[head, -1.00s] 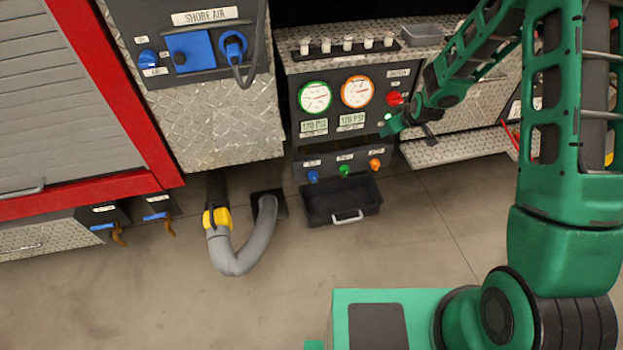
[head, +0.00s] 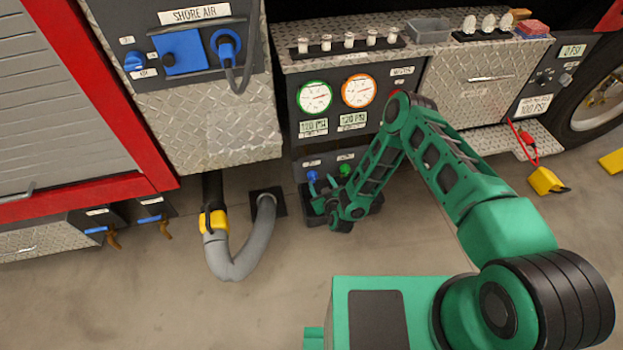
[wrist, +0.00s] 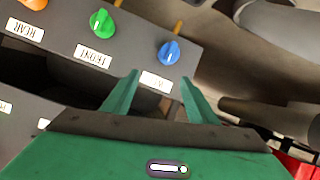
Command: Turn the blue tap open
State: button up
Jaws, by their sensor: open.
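The blue tap (head: 312,176) is a small blue knob at the left end of a row on the dark panel's lower strip. In the wrist view the blue tap (wrist: 168,53) shows a pale pointer mark, with a white label below it. My gripper (wrist: 160,77) is open and empty, its two green fingers pointing at the tap, which lies just beyond and between the tips. No contact shows. In the head view my gripper (head: 321,184) is in front of the panel, close to the tap, and covers part of the tray below.
A green tap (wrist: 102,22) and an orange tap (wrist: 35,3) sit in the same row. Gauges (head: 315,97) are above. A grey hose (head: 240,262) with a yellow collar curves on the floor to the left. More blue valve handles (head: 150,219) are farther left.

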aim_at(314, 180)
jog(key=shift+t+h, duration=0.3)
jog(key=w+a+f, duration=0.1)
jog(key=w+f, duration=0.1)
jog(key=w+a+f, duration=0.1)
jog(key=w+f, duration=0.4)
jog(key=shift+a, duration=0.4)
jog(key=c, duration=1.1)
